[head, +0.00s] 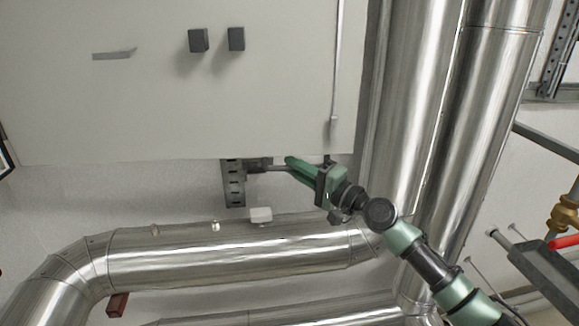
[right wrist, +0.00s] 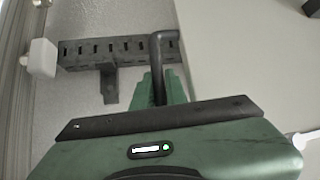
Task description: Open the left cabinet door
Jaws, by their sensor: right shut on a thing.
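The pale cabinet (head: 150,110) fills the upper left of the head view, and part of its pale surface (right wrist: 245,60) shows in the right wrist view. Its face looks closed; I cannot make out a seam between doors. Two dark square knobs (head: 198,40) (head: 236,38) and a thin grey lever (head: 114,53) sit on it. My right gripper (head: 291,163) is just below the cabinet's lower edge. It is shut on a dark bent rod (right wrist: 157,62), which stands up between its green fingers in the right wrist view. My left gripper is not in view.
A slotted metal bracket (head: 233,185) is on the wall beneath the cabinet. A small white block (head: 261,215) lies near it. Large shiny pipes run below (head: 230,253) and upright on the right (head: 415,100). A red-handled valve (head: 563,242) is at far right.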

